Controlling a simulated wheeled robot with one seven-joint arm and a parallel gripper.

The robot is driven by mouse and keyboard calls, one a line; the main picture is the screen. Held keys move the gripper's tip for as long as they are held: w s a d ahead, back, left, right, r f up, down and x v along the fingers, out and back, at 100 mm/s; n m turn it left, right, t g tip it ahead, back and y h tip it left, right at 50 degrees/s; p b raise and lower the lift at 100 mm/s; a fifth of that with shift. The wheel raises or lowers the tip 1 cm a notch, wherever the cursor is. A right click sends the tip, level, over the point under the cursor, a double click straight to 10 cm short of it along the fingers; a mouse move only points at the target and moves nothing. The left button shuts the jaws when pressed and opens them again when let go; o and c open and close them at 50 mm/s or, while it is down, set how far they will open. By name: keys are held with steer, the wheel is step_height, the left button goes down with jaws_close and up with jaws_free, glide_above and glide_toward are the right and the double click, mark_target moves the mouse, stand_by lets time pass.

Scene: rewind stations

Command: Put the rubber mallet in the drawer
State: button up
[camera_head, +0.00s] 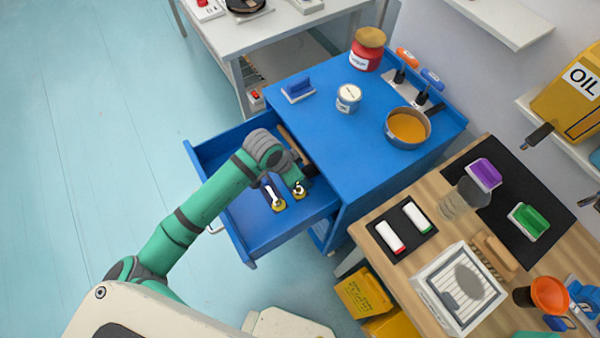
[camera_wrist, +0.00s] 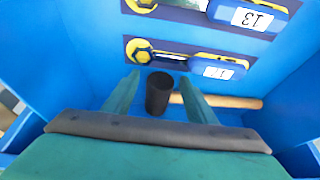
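The rubber mallet has a black head (camera_wrist: 159,92) and a wooden handle (camera_wrist: 240,102). In the wrist view it lies on the floor of the open blue drawer (camera_head: 262,226). My gripper (camera_wrist: 158,84) has its two teal fingers apart, one on each side of the mallet head, with a gap on both sides. The handle runs right, passing behind the right finger. In the head view my gripper (camera_head: 300,182) is down inside the drawer, and my arm partly hides the mallet.
Two blue-handled tools marked 13 (camera_wrist: 250,18) and 17 (camera_wrist: 217,69) lie in dark trays in the drawer beside the mallet. The blue cabinet top (camera_head: 325,135) holds cans, a pan (camera_head: 407,128) and a blue block. A wooden workbench (camera_head: 365,228) stands at right.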

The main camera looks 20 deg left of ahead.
steer(key=v, duration=1.2)
steer(key=shift+r, duration=0.15)
stand_by(0.3)
